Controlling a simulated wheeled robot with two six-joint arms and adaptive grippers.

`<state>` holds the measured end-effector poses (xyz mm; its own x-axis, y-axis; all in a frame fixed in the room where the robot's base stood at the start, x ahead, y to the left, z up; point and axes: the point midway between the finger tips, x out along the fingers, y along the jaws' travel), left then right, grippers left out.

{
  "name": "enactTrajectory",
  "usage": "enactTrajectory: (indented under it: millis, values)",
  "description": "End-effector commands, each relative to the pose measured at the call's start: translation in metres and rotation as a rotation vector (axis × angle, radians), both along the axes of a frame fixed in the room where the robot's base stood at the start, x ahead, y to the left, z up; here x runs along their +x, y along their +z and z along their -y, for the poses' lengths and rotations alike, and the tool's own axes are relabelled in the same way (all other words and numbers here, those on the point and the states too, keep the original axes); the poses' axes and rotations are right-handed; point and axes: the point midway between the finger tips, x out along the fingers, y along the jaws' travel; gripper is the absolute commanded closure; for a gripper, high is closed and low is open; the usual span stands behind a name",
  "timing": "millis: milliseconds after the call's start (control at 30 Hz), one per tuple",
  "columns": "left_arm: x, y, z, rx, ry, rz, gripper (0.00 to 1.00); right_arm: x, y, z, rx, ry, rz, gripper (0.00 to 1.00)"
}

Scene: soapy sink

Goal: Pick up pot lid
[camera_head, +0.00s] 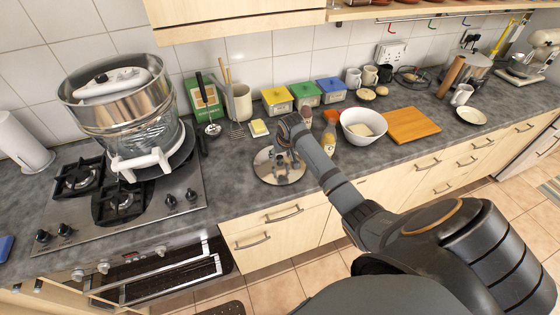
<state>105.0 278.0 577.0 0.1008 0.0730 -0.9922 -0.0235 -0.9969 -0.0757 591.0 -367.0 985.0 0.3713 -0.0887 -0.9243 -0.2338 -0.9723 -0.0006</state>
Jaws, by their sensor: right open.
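The pot lid (268,175) is a shiny round metal disc lying on the grey counter near its front edge, to the right of the stove. My right arm reaches in from the lower right, and my right gripper (284,158) is open over the lid's far right part. The gripper hides part of the lid and its middle. I cannot tell whether the fingers touch it. My left gripper is not in view.
Small bottles (328,143) and a white bowl (363,127) stand right of the gripper, beside an orange cutting board (412,124). A butter dish (258,128) and utensils are behind the lid. A large steamer pot (130,105) is on the stove (150,211). Counter left of the lid is clear.

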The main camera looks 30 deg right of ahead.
Motion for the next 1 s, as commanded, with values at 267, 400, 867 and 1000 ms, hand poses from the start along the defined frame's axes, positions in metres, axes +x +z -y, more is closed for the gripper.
enactTrajectory:
  millis: [267, 400, 867, 1000]
  values:
    - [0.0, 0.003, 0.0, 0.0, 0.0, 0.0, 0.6, 0.006, -0.015, 0.002, -0.002, 0.001, 0.002, 0.48]
    - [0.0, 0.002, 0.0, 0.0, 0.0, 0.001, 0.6, 0.006, -0.015, 0.002, -0.002, 0.001, 0.002, 0.55]
    - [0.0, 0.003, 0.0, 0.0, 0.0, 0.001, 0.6, 0.006, -0.014, 0.002, -0.002, 0.001, 0.002, 1.0]
    - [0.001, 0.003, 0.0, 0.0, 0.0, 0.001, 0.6, 0.006, -0.014, 0.002, -0.002, 0.001, 0.002, 1.0]
